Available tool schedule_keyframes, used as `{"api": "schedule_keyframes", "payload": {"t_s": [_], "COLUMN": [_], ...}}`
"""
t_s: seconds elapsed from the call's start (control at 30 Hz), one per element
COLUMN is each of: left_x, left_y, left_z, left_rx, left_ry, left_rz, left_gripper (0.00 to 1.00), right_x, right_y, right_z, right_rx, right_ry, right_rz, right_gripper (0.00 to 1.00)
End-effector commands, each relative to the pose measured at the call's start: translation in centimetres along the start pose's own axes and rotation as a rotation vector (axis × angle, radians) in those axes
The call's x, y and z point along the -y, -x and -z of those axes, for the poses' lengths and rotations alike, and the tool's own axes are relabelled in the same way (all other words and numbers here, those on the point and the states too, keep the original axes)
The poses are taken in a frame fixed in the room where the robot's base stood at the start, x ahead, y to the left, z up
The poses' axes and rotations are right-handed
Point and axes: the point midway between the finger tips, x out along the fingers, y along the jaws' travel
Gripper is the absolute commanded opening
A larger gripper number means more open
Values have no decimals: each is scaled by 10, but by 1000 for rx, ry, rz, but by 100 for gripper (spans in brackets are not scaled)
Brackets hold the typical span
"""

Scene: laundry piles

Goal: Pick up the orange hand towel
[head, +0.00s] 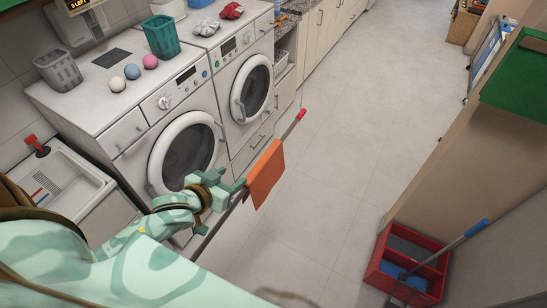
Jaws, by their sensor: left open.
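The orange hand towel (266,176) hangs draped over a thin grey rod (288,131) with a red end, in the middle of the head view. My left gripper (241,187) is pale green and open. It is at the left edge of the towel, close to the rod. I cannot tell whether its fingers touch the towel or the rod, or whether any cloth lies between them. My right gripper does not show.
Two front-loading washers (143,113) stand left, topped by a teal basket (161,36), a grey basket (58,70) and small balls. A sink (66,178) is at far left. A red bin (424,262) with a blue-handled mop stands lower right. The middle floor is clear.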

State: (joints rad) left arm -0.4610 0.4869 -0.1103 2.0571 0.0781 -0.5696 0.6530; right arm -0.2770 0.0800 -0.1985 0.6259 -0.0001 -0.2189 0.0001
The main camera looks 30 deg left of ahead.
Motion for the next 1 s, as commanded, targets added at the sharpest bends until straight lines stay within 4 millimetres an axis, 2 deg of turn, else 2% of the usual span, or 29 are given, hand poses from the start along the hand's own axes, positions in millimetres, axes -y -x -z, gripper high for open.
{"api": "schedule_keyframes", "payload": {"t_s": [0.13,0.3,0.4,0.47,0.7,0.83,1.0], "left_x": [-1,-1,-2,-2,-3,-7,-8], "left_y": [-17,-61,-84,-95,-116,-137,-159], "left_z": [1,2,1,1,0,-2,-4], "left_rx": [-4,-4,-3,-3,-2,-3,-1], "left_ry": [4,3,4,4,4,4,3], "left_rz": [0,0,-1,-1,-1,-1,-1], "left_gripper": [51,51,51,51,51,51,51], "right_x": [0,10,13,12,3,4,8], "right_y": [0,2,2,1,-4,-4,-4], "right_z": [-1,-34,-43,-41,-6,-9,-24], "right_rx": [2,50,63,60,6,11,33], "right_ry": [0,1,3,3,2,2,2], "right_rz": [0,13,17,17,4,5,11], "right_gripper": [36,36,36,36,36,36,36]}}
